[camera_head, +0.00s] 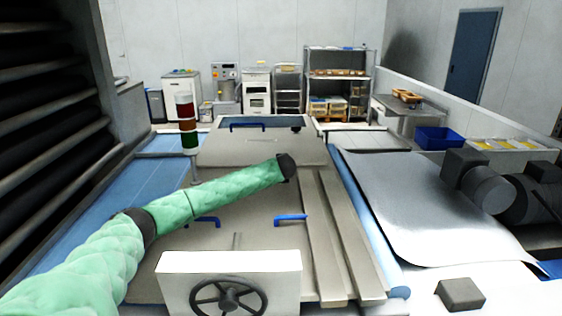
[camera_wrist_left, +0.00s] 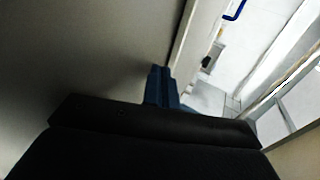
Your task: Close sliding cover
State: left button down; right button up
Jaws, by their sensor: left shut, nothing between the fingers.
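The machine's grey-beige cover panels fill the middle of the head view. The far panel (camera_head: 260,150) has a blue handle (camera_head: 247,126) at its far edge. The near panels (camera_head: 262,195) have two blue handles, the right handle (camera_head: 291,218) and the left handle (camera_head: 208,221), partly behind my arm. I cannot tell which panel is the sliding cover. My left arm reaches over the panels in a green sleeve; its dark end hides the fingers there. In the left wrist view, my left gripper (camera_wrist_left: 160,72) is shut and empty beside a broad beige surface (camera_wrist_left: 85,50). My right gripper is out of view.
A white box with a black handwheel (camera_head: 229,297) stands at the front. A red, orange and green signal light (camera_head: 187,125) stands left of the far panel. A metal sheet (camera_head: 430,205) lies right of the panels. A blue handle (camera_wrist_left: 236,10) shows at the top of the wrist view.

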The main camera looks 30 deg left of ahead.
pick_arm(q)
jog(key=shift+w+a+p, duration=0.45)
jog(key=shift+w, duration=0.25)
jog(key=shift+w+a+p, duration=0.4)
jog(key=shift+w+a, duration=0.05)
jog(key=shift+w, duration=0.25)
